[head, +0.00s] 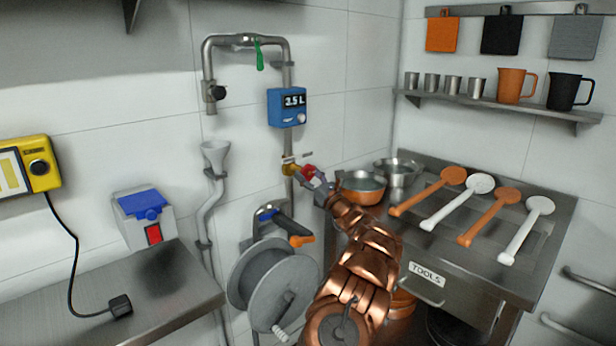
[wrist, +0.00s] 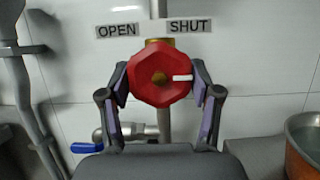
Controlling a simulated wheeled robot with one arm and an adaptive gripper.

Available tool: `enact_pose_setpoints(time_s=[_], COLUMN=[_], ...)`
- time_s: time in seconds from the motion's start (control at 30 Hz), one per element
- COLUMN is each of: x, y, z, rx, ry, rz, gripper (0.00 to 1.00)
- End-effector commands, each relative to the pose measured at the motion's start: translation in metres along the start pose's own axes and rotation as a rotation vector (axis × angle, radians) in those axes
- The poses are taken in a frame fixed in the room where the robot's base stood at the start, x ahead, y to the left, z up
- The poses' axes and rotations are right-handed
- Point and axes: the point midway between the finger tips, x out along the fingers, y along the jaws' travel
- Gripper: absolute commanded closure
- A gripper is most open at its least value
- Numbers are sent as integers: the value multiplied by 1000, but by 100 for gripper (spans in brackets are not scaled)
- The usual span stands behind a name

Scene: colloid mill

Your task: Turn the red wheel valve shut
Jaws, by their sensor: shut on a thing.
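The red wheel valve (wrist: 160,75) is in the middle of the wrist view, on a brass body (wrist: 155,43) on a vertical pipe. In the head view the wheel (head: 309,171) is small and partly covered by my gripper (head: 317,179).
A blue meter (head: 288,106) sits above the valve on the pipe. A hose reel (head: 272,284) is below left. A copper pan (head: 361,187) and a steel pot (head: 397,171) stand close right on the steel counter (head: 540,240). A blue lever (wrist: 86,147) is low left.

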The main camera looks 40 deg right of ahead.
Motion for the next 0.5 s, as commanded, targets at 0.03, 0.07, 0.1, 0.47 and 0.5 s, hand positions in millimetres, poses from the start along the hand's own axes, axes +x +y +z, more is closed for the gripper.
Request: enact_pose_setpoints(time_s=[0.03,0.07,0.1,0.47,0.5], x=[-1,-1,-1,-1,-1], y=[-2,-2,-2,-1,-1], z=[-1,-1,-1,0,0], rx=[1,1,1,0,0], ry=[1,1,1,1,1], rz=[-4,-4,-3,-2,-1], gripper=[71,71,71,15,13])
